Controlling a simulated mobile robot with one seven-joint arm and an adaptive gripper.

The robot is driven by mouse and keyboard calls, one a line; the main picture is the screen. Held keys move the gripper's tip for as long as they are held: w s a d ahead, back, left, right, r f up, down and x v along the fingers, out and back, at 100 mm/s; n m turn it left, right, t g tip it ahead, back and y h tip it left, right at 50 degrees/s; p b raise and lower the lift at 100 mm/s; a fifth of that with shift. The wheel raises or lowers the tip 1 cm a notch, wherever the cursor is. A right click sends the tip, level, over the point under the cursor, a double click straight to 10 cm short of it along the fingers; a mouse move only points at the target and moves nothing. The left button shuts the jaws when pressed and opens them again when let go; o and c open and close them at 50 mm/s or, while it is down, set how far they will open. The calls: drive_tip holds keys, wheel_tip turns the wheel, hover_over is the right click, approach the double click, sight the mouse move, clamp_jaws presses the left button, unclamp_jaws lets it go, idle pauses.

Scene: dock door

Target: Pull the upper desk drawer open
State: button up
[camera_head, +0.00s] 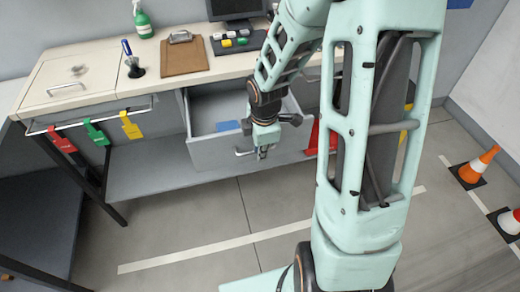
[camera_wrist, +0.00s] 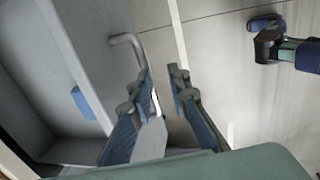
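The upper desk drawer (camera_head: 215,152) is grey and stands pulled well out from under the desk top, its inside visible. A blue item lies in it (camera_head: 228,126). The drawer's bar handle (camera_head: 243,153) is on its front face, partly hidden by my gripper. In the wrist view the handle (camera_wrist: 127,40) runs down behind the left finger. My gripper (camera_head: 264,153) is just in front of the drawer front, beside the handle. In the wrist view the fingers (camera_wrist: 162,74) are apart, with floor showing between them; the handle does not appear between them. Contact with the handle cannot be told.
The desk top (camera_head: 90,70) holds a clipboard (camera_head: 184,57), a green spray bottle (camera_head: 142,20), a keypad (camera_head: 236,42) and a monitor. Coloured tags (camera_head: 96,133) hang from a rail at left. The floor before the desk is clear.

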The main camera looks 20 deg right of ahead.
wheel_tip(320, 180, up, 12)
drive_tip(key=s+p, duration=0.2)
drive_tip(key=p, duration=0.9)
drive_tip(key=shift+r, duration=0.1)
idle(0.6)
wheel_tip(320, 180, up, 12)
drive_tip(key=s, duration=0.2)
drive_tip(key=shift+s, duration=0.2)
drive_tip(key=shift+f, duration=0.2)
